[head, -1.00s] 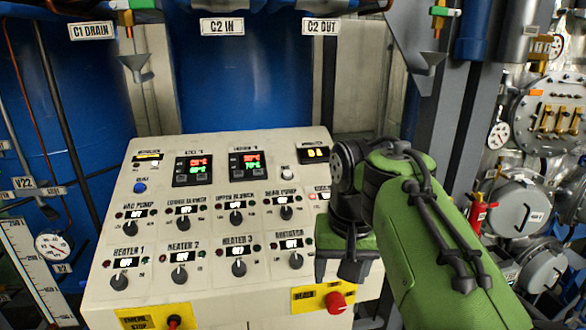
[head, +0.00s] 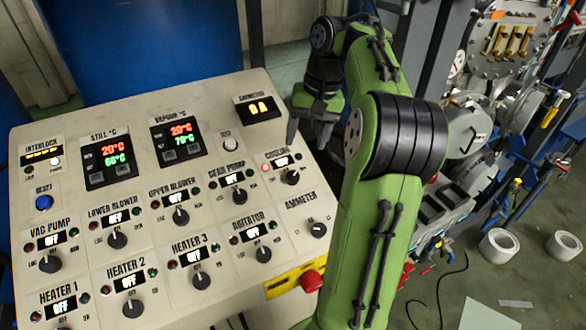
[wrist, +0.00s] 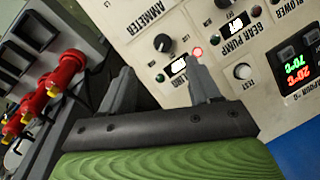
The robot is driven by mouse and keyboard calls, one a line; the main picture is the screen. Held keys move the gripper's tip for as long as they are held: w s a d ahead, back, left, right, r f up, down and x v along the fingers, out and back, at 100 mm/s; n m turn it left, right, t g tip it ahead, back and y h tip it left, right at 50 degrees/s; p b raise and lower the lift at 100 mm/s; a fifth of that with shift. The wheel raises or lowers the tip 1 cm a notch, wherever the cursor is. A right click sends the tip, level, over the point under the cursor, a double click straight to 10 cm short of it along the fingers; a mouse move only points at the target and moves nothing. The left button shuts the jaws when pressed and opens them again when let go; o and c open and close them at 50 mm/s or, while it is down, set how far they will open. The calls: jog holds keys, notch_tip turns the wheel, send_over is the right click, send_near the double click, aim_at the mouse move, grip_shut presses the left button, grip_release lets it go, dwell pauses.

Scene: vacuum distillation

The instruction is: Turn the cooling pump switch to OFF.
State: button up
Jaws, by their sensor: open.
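The cooling switch is a black knob (head: 291,178) at the right of the sloped control panel, below a small lit display (head: 281,161) whose word I cannot read. A red lamp (head: 266,168) left of it glows. In the wrist view the knob (wrist: 162,42) sits just beyond the fingertips, with the display (wrist: 180,65) and glowing lamp (wrist: 197,52) partly between and behind them. The pointer's setting is unclear. My gripper (head: 308,130) is open and empty, above and behind the cooling switch; its fingers (wrist: 161,77) are apart from the knob.
The pale panel (head: 140,210) carries several similar knobs, among them the gear pump knob (head: 239,196) and ammeter knob (head: 318,229). A red button (head: 312,281) is at its front edge. Red-handled valves (wrist: 50,80) stand beside it. Floor at right holds white rolls (head: 499,245).

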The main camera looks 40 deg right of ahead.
aim_at(294, 175)
jog(key=x, duration=0.3)
jog(key=b+x, duration=0.1)
jog(key=x, duration=0.7)
jog(key=shift+w+d+f+b, duration=0.1)
jog(key=shift+w+b, duration=0.2)
jog(key=shift+b, duration=0.05)
jog(key=shift+w+d+f, duration=0.1)
jog(key=shift+w+f, duration=0.05)
jog(key=shift+f, duration=0.15)
jog(key=shift+r, duration=0.1)
jog(key=c, duration=1)
jog(key=shift+c, duration=0.2)
